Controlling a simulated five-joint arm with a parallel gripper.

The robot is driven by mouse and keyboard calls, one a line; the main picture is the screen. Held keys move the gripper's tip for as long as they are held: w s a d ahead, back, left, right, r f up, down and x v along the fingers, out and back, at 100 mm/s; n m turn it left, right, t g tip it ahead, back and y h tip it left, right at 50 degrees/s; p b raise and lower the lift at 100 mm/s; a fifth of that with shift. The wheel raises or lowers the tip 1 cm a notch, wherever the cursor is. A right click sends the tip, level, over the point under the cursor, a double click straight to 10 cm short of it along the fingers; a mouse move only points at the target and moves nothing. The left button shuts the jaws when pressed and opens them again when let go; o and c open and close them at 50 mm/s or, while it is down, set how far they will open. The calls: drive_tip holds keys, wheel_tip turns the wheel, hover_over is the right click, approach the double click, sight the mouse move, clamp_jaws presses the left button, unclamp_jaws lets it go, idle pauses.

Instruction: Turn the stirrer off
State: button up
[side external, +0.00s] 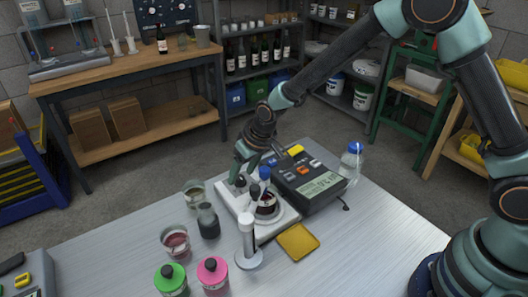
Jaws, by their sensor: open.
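The stirrer (229,205) is a low white unit in the middle of the metal table. A small vessel of dark red liquid (267,204) stands on its plate, with a blue-capped probe (265,175) over it. A dark knob-like part (240,181) shows at the stirrer's far left, close under my gripper. My gripper (245,168) points down over the far side of the stirrer and is open, with nothing seen between its fingers. The fingertips are small and partly hidden, so I cannot tell whether they touch the stirrer. The switch's state cannot be read.
A grey meter (318,186) with a display and coloured buttons stands right of the stirrer. A white probe stand (247,240) and yellow pad (298,241) are in front. A dark bottle (208,221), jars with green (170,278) and pink lids (213,271), and a blue-capped bottle (351,161) stand around.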

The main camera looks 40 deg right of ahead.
drive_tip(key=shift+w+f, duration=0.25)
drive_tip(key=shift+f, duration=0.3)
clamp_jaws()
drive_tip(key=shift+n, duration=1.2)
drive_tip(key=shift+w+n, duration=0.1)
drive_tip(key=shift+n, duration=0.9)
drive_tip(key=shift+d, duration=0.1)
